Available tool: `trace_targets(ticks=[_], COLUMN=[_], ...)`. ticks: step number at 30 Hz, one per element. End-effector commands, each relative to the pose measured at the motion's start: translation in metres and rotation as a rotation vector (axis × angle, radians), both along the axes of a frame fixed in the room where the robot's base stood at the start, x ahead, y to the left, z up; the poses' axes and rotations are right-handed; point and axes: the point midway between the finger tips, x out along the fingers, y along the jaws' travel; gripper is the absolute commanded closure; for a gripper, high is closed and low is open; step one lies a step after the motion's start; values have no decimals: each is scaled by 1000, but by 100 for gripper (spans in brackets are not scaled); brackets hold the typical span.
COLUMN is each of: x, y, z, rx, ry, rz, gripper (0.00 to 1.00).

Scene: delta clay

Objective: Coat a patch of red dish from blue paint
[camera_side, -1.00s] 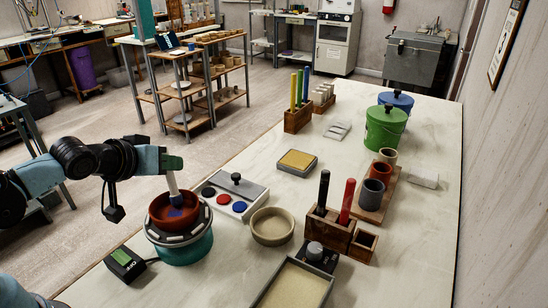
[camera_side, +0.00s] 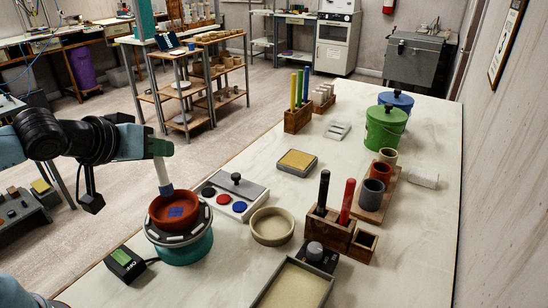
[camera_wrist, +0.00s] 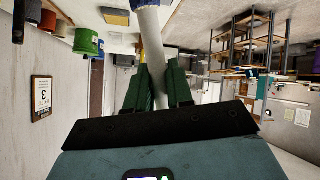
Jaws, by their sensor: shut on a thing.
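The red dish (camera_side: 158,222) sits on a round turntable (camera_side: 150,238) with a grey top and teal base. A blue patch (camera_side: 176,212) shows on the dish's inside floor. My gripper (camera_side: 162,156) is shut on a pale rod-shaped tool (camera_side: 164,174), which points down and leans slightly, its tip near the dish's back left rim. I cannot tell whether the tip touches the rim. In the wrist view the tool (camera_wrist: 151,40) stands between the green fingers (camera_wrist: 153,82), with a blue end (camera_wrist: 144,4). The blue paint (camera_side: 239,206) is a round well in the grey paint tray (camera_side: 252,190).
The tray also has red and black wells and a dark knob. A beige bowl (camera_side: 272,226), a wooden holder (camera_side: 328,228) with black and red sticks, and a sand tray (camera_side: 292,286) stand to the right. A small box with a green screen (camera_side: 124,260) lies before the turntable.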

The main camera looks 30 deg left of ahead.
Motion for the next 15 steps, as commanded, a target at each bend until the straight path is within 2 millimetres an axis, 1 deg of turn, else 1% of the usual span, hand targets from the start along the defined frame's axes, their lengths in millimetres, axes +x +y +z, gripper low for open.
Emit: trace_targets(ticks=[3,7,15], x=[0,0,0], y=[0,0,0], z=[11,21,25], rx=[0,0,0], ry=[0,0,0], rz=[0,0,0], gripper=[100,100,100])
